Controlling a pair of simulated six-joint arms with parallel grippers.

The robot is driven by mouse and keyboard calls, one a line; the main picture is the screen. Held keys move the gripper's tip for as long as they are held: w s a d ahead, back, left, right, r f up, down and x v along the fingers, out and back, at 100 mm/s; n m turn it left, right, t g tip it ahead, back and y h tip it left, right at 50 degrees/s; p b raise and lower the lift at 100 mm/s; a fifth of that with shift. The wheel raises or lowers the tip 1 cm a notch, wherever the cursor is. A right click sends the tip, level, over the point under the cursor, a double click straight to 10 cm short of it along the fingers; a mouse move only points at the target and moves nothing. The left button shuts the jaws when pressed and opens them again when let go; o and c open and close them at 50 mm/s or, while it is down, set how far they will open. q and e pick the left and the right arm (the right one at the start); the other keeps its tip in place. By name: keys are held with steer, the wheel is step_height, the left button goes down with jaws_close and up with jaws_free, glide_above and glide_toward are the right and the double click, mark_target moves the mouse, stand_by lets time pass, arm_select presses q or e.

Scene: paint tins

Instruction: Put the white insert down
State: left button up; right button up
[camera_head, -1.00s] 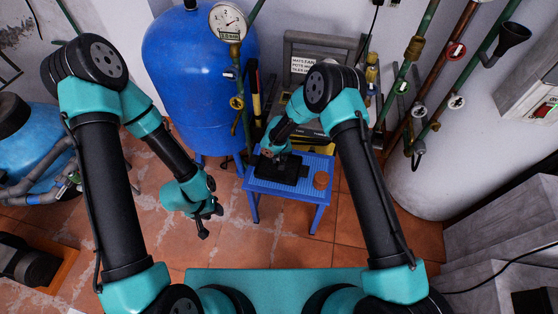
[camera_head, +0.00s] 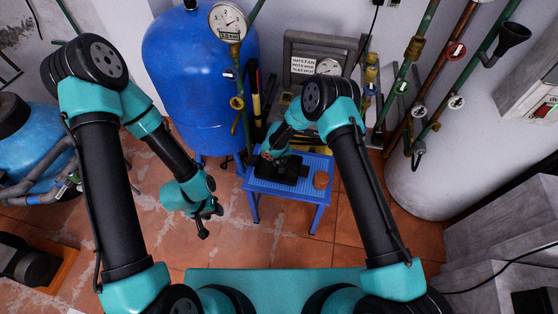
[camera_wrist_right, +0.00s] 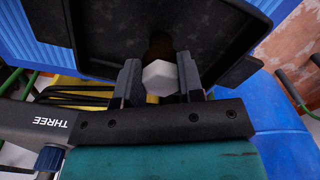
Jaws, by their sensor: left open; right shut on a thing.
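The white insert (camera_wrist_right: 160,77) is a small pale block with a faceted end in the right wrist view. My right gripper (camera_wrist_right: 159,82) is shut on it, one dark finger on each side. Beyond the insert lies a black tray (camera_wrist_right: 110,25), with a dark brownish patch behind the insert. I cannot tell whether the insert touches the tray. In the head view my right gripper (camera_head: 276,158) is over the left part of the black tray (camera_head: 290,172), and the insert is too small to make out. My left gripper (camera_head: 208,222) is open and empty, above the floor.
A blue tank (camera_head: 195,85) stands behind left, a sign and gauge panel (camera_head: 315,65) behind, and pipes (camera_head: 412,60) at right. The tiled floor in front is clear.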

steer(key=shift+f, duration=0.15)
steer(key=o, duration=1)
step_height(320, 180, up, 12)
stand_by(0.7)
steer(key=s+d+m+y, duration=0.2)
steer(key=s+d, duration=0.9)
steer(key=s, duration=0.3)
steer(key=s+d+m+y, duration=0.1)
steer(key=s+d+m, duration=0.1)
steer(key=s+d, duration=0.9)
steer(key=s, duration=0.3)
steer(key=shift+s+f+m+t+y, duration=0.2)
steer(key=shift+f+m+t+y, duration=0.2)
